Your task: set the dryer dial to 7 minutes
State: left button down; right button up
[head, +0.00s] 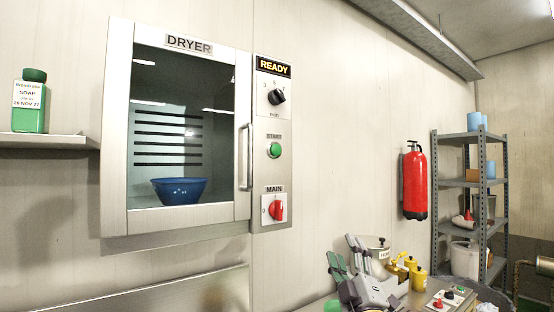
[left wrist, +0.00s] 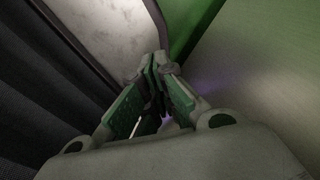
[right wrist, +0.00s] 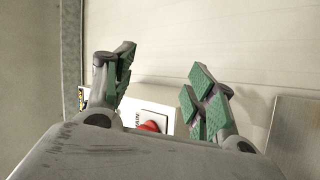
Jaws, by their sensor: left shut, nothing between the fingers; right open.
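The dryer (head: 181,218) is mounted on the wall, with its door shut. Its control strip at the right carries a black dial (head: 277,97) under a lit READY display (head: 273,66). Small numbers sit above the dial; its exact setting is too small to read surely. My right gripper (head: 347,255) is open and empty, below and right of the control strip, apart from the dial. In the right wrist view the open fingers (right wrist: 160,70) face the wall, and the dial is not visible. My left gripper (left wrist: 160,65) is shut and empty, seen only in the left wrist view.
Below the dial are a green START button (head: 274,150) and a red MAIN switch (head: 277,208). A blue bowl (head: 179,190) sits inside the dryer. The door handle (head: 246,157) stands out beside the strip. Wall space between strip and fire extinguisher (head: 414,183) is clear.

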jog(key=s+a+r+m+g+y, duration=0.4)
jog(key=a+r+m+g+y, duration=0.25)
jog(key=r+m, duration=0.4)
jog(key=s+a+r+m+g+y, duration=0.3)
jog(key=a+r+m+g+y, duration=0.3)
jog(key=r+m, duration=0.4)
jog(key=s+a+r+m+g+y, duration=0.4)
jog(key=a+r+m+g+y, duration=0.15)
jog(key=a+r+m, duration=0.45)
jog(key=m+t+h, duration=0.3)
jog(key=t+h, duration=0.6)
send_near(278, 90)
jog(key=v, duration=0.3)
jog(key=shift+s+d+r+n, duration=0.15)
jog(key=shift+s+r+n, duration=0.05)
jog(key=shift+s+n, duration=0.05)
jog(key=shift+w, duration=0.1)
jog(key=p+x, duration=0.4)
jog(key=x, duration=0.8)
jog(key=shift+f+p, duration=0.1)
jog(key=shift+p, duration=0.2)
jog(key=shift+x, duration=0.85)
